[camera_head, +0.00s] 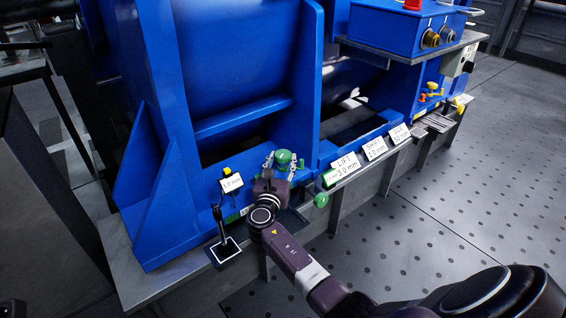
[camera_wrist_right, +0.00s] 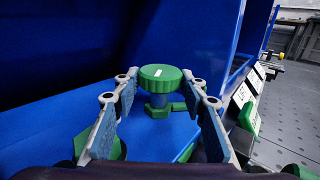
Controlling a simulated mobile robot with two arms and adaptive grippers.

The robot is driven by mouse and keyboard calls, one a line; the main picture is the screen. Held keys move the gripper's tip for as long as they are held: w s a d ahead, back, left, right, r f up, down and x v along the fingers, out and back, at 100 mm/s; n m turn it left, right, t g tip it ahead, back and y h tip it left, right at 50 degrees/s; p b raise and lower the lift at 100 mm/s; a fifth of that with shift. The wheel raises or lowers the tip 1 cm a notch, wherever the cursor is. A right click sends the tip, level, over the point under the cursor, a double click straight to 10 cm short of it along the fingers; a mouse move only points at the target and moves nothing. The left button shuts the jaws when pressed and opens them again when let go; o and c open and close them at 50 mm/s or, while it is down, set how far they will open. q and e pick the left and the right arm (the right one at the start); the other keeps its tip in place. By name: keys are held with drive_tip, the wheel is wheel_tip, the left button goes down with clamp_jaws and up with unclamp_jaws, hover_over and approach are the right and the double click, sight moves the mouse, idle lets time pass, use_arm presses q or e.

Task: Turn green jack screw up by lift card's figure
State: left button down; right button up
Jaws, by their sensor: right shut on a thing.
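The green jack screw (camera_head: 283,157) has a round ribbed head and stands at the foot of the blue frame. In the right wrist view its head (camera_wrist_right: 160,76) carries a white mark on top. My right gripper (camera_head: 282,163) has its fingers on either side of this screw and is shut on it. The lift card (camera_head: 344,167) stands on the ledge to the right. It seems to read 3.0 mm, in small print, with a green patch at its left. My left gripper is not in view.
A small readout (camera_head: 231,183) on a stand, its figure hard to read, is left of the screw. Two more cards, shift (camera_head: 375,149) and another (camera_head: 400,134), stand right of the lift card. A green knob (camera_head: 321,200) sits on the ledge's front. The perforated floor (camera_head: 400,235) is clear.

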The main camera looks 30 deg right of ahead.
drive_tip(key=shift+g+h, duration=0.3)
drive_tip(key=shift+g, duration=0.1)
drive_tip(key=o, duration=0.9)
drive_tip(key=shift+m, duration=0.3)
drive_tip(key=v, duration=1.2)
drive_tip(key=shift+s+d, duration=0.1)
